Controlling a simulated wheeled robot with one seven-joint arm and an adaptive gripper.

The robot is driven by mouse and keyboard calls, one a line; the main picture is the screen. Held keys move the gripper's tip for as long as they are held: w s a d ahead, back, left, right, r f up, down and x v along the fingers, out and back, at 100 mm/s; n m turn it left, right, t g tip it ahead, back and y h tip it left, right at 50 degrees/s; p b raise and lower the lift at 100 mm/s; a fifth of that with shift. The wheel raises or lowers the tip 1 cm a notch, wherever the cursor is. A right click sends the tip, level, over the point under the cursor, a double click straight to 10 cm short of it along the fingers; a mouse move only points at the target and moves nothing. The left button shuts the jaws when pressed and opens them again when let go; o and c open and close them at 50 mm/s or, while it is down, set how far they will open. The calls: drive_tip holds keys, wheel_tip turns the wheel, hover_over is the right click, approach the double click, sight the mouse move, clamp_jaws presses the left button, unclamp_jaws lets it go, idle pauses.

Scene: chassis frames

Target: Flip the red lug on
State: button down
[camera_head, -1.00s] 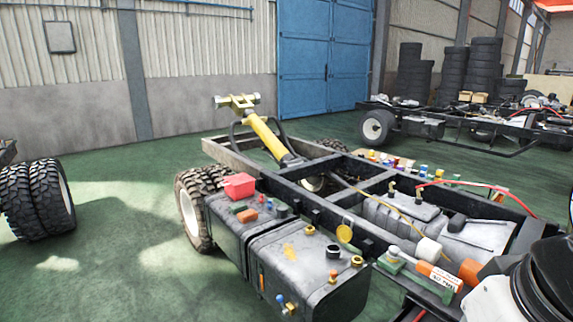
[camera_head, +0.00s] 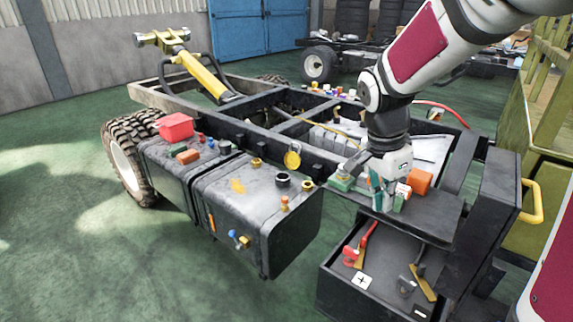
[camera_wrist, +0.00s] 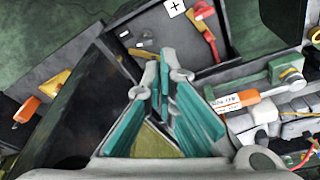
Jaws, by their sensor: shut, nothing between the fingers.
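The red lug (camera_head: 351,256) lies inside a dark open box (camera_head: 330,279) low on the chassis, near a white plus label (camera_head: 361,281). A red strip runs up from it to the right. In the wrist view the red lug (camera_wrist: 205,27) is ahead of the fingertips, near the top, with the plus label (camera_wrist: 176,8) on its left. My gripper (camera_head: 382,203) is above and behind the box in the head view, over the black ledge. In the wrist view its teal fingers (camera_wrist: 163,58) are together, empty and apart from the lug.
A black lug with a yellow piece (camera_head: 420,283) sits right of the red one. An orange-and-white labelled handle (camera_wrist: 233,101) is close to my fingers' right side. Grey tanks (camera_head: 255,200) lie left.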

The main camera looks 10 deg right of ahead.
sight(371, 265)
drive_tip(key=w+d+f+m+b, duration=0.2)
drive_tip(key=d+f+m, duration=0.1)
drive_tip(key=f, duration=0.7)
drive_tip(key=w+d+f+m+g+b, duration=0.1)
drive_tip(key=w+d+f+m+b, duration=0.1)
drive_tip(key=f, duration=0.8)
drive_tip(key=w+d+f+m+g+b, duration=0.1)
drive_tip(key=w+d+f+m+b, duration=0.1)
drive_tip(key=f, duration=0.9)
drive_tip(key=shift+d+m+h+b, duration=0.3)
drive_tip(key=shift+d+m+b, duration=0.65)
drive_tip(key=shift+d, duration=0.95)
drive_tip(key=shift+w+a+r, duration=0.15)
drive_tip(key=shift+w+a, duration=0.3)
drive_tip(key=shift+a, duration=0.15)
drive_tip(key=shift+w+a+r, duration=0.15)
drive_tip(key=shift+w+a, duration=0.25)
drive_tip(key=shift+a, duration=0.15)
drive_tip(key=shift+w+a, duration=0.4)
drive_tip(key=shift+a, duration=0.15)
drive_tip(key=shift+a, duration=0.1)
drive_tip(key=shift+w+a+b, duration=0.1)
drive_tip(key=shift+a+b, duration=0.25)
drive_tip(key=shift+b, duration=0.45)
drive_tip(key=shift+d, duration=0.1)
